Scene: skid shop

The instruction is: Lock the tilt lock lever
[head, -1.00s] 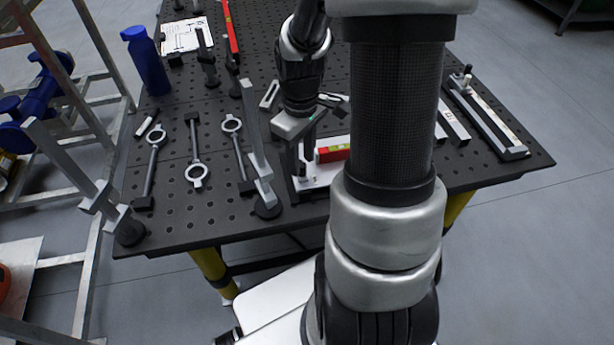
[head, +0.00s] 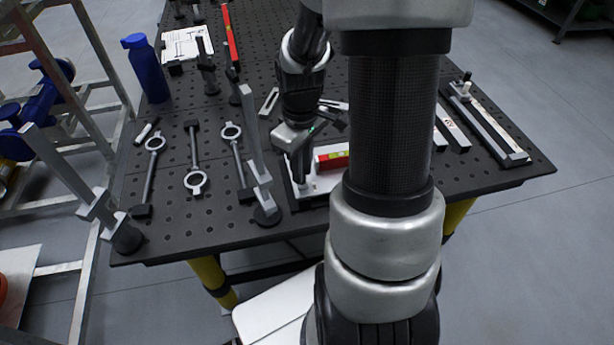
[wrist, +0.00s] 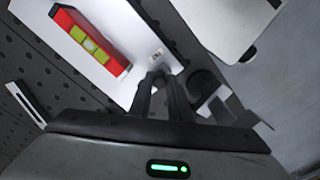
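A white plate (head: 322,182) lies near the front edge of the dark perforated table, with a red level (head: 333,160) on it. In the wrist view the level (wrist: 92,42) shows yellow vials, and the white plate (wrist: 118,18) runs under my fingertips. My gripper (head: 301,180) points down at the plate's left end, beside the level. In the wrist view its fingertips (wrist: 161,73) are close together at the plate's edge, by a small light piece (wrist: 157,56). I cannot tell whether this piece is the tilt lock lever or whether the fingers hold it. No lever is clearly distinguishable.
A grey upright bar on a round black foot (head: 266,215) stands just left of the plate. Rods with ring ends (head: 196,182) lie further left, with a blue bottle (head: 147,68) behind. A long rail fixture (head: 490,125) lies at the right.

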